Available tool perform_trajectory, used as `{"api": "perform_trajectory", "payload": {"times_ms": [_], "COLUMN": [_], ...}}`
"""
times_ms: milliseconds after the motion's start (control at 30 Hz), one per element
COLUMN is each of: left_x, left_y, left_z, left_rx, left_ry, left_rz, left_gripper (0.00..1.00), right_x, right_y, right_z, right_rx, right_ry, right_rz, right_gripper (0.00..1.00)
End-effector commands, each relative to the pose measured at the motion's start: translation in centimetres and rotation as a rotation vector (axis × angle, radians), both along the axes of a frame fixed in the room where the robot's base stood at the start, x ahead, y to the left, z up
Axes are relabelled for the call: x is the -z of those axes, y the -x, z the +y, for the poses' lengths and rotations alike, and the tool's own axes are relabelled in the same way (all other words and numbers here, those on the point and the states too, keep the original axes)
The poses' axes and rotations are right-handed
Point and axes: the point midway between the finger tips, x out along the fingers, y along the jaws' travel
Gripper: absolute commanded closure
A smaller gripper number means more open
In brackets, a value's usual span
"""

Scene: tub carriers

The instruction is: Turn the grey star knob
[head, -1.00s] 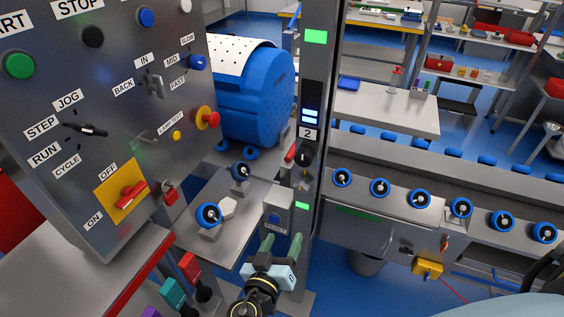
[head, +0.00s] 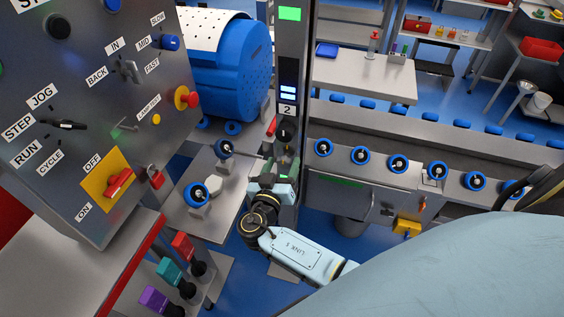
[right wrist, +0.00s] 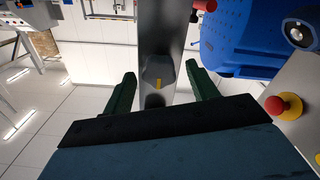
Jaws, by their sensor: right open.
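The grey star knob (right wrist: 158,71) is dark grey with a yellow mark and sits on the face of a grey metal post. In the head view the knob (head: 284,135) is small and dark, under the number 2 label. My right gripper (head: 280,165) has green fingers and is just below the knob, partly overlapping the post. In the right wrist view the open gripper (right wrist: 160,80) has one finger on each side of the knob, with gaps on both sides. I cannot tell how far the fingertips are from it. My left gripper is not in view.
A red lever (head: 271,126) sticks out beside the knob. Left of the post are a blue drum (head: 228,75) and a plate with blue-rimmed wheels (head: 196,193). A control panel (head: 75,110) stands at left. A bench with several blue-rimmed wheels (head: 398,163) lies right of the post.

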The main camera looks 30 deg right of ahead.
Motion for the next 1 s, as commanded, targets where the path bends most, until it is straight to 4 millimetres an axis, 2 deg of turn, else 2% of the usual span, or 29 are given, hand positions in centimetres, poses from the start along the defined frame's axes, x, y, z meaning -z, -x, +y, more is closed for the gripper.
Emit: {"api": "perform_trajectory", "payload": {"times_ms": [333, 700, 1000], "left_x": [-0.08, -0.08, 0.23], "left_y": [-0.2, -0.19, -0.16], "left_z": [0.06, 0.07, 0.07], "left_rx": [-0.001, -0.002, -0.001], "left_ry": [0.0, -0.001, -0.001], "left_rz": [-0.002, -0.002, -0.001], "left_gripper": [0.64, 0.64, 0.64], "right_x": [-0.01, -0.01, 0.06], "right_y": [-0.32, -0.28, -0.28], "right_z": [-0.4, -0.38, -0.36], "right_rx": [0.001, 0.001, 0.001], "right_ry": [0.0, 0.001, 0.028], "right_rz": [0.0, 0.001, 0.032], "right_gripper": [0.42, 0.86, 0.86]}}
